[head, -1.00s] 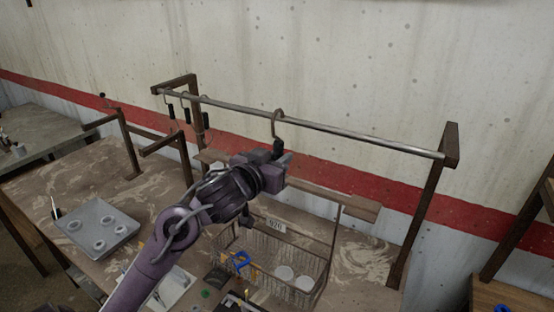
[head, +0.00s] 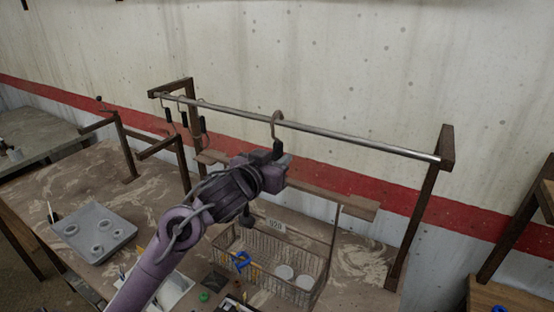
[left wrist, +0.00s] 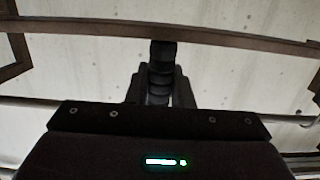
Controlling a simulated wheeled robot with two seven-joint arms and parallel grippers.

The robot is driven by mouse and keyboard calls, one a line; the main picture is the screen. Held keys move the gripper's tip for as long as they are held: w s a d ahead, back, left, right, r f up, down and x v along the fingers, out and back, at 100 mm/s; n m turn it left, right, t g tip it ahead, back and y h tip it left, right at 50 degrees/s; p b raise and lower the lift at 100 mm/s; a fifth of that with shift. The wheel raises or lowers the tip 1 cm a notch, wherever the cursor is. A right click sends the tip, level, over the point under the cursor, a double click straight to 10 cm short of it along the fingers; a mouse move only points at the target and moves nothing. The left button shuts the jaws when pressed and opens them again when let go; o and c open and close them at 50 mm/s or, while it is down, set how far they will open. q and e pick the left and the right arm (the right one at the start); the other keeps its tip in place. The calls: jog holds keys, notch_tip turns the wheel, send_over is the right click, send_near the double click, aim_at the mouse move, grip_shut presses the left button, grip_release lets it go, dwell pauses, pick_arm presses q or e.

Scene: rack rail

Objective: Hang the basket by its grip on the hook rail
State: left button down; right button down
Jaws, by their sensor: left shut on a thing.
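The wire basket (head: 308,268) shows below the rail in the head view, with a small label on its back side and white round things and a blue thing inside. A thin upright runs from it to a wooden bar (head: 345,200). A metal hook (head: 276,115) with a dark grip (head: 277,148) stands at the rail (head: 350,139); its curve overlaps the rail, but whether it bears on it I cannot tell. My left gripper (head: 278,160) is shut on the dark grip, which also shows in the left wrist view (left wrist: 161,75). My right gripper is not in view.
Several hooks with black grips (head: 203,124) hang at the rail's left end. Wooden posts (head: 420,220) carry the rail. A grey tray (head: 93,232) with rings lies on the table at left. Small items lie near the basket's left side.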

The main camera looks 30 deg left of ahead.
pick_arm(q)
jog(key=shift+w+r, duration=0.15)
jog(key=shift+w, duration=1.1)
jog(key=shift+w+a, duration=0.1)
jog(key=shift+w, duration=0.85)
